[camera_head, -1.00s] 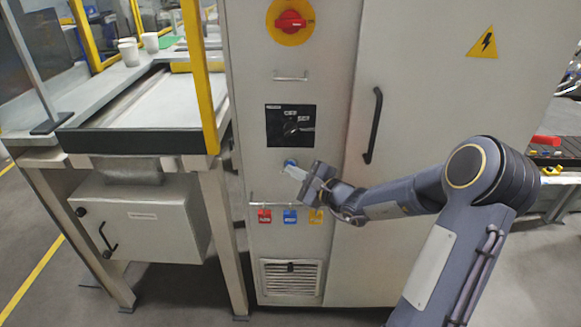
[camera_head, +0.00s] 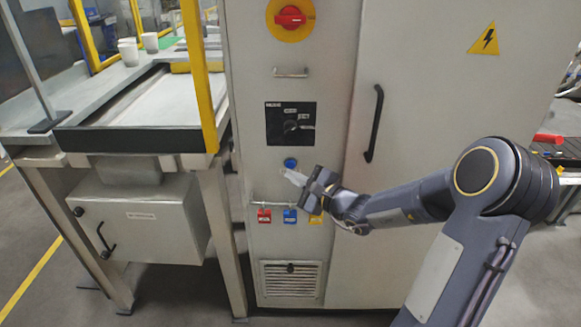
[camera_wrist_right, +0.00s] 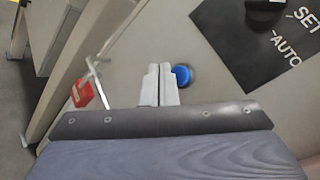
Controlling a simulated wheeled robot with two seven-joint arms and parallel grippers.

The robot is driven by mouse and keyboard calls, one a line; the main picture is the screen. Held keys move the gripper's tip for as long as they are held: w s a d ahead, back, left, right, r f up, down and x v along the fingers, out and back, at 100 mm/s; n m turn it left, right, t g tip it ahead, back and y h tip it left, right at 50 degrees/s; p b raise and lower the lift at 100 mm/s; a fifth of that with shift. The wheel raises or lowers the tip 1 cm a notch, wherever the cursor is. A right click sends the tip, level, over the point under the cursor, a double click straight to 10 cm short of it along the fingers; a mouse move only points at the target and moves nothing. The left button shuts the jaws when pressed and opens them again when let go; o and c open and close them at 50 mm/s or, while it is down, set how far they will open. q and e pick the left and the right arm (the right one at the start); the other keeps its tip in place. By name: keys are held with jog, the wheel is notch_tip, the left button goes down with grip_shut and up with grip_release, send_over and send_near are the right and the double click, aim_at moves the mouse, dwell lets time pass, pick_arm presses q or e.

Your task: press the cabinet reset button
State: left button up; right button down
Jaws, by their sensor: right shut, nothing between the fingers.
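The blue round reset button (camera_head: 290,163) sits on the grey cabinet (camera_head: 340,230), below a black selector panel. It also shows in the right wrist view (camera_wrist_right: 182,75), just right of my fingertips. My right gripper (camera_head: 287,173) is shut and empty. In the head view its fingertips are just below the button, and the button's face is uncovered. In the right wrist view the closed fingers (camera_wrist_right: 160,72) lie side by side. I cannot tell whether they touch the panel. My left gripper is not in view.
The black selector panel (camera_head: 291,124) is above the button, and a red rotary switch (camera_head: 290,17) is higher up. Red (camera_head: 264,215), blue (camera_head: 289,215) and yellow tags hang from a rail below. A black door handle (camera_head: 375,124) stands to the right.

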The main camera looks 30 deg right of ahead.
jog(key=s+a, duration=0.1)
jog(key=s+a+b, duration=0.1)
jog(key=s, duration=0.1)
jog(key=shift+s, duration=0.25)
dwell(0.6)
jog(key=s+a+r+n+g+y+p, duration=0.3)
jog(key=s+a+r+n+g, duration=0.15)
jog(key=s+a+n, duration=0.3)
jog(key=s+a+r+n+g+y+p, duration=0.3)
jog(key=s+a+r+n+g, duration=0.15)
jog(key=s+a+n, duration=0.35)
jog(key=s+d+n+g+h+p, duration=0.1)
jog(key=s+d+n+h+p, duration=0.1)
jog(key=s, duration=0.3)
jog(key=s+d+n+h+p, duration=0.2)
jog(key=s+n+h+p, duration=0.1)
jog(key=s, duration=0.3)
jog(key=shift+f+n+g+h+p, duration=0.2)
jog(key=shift+n+g+h+p, duration=0.15)
jog(key=shift+n+h, duration=0.35)
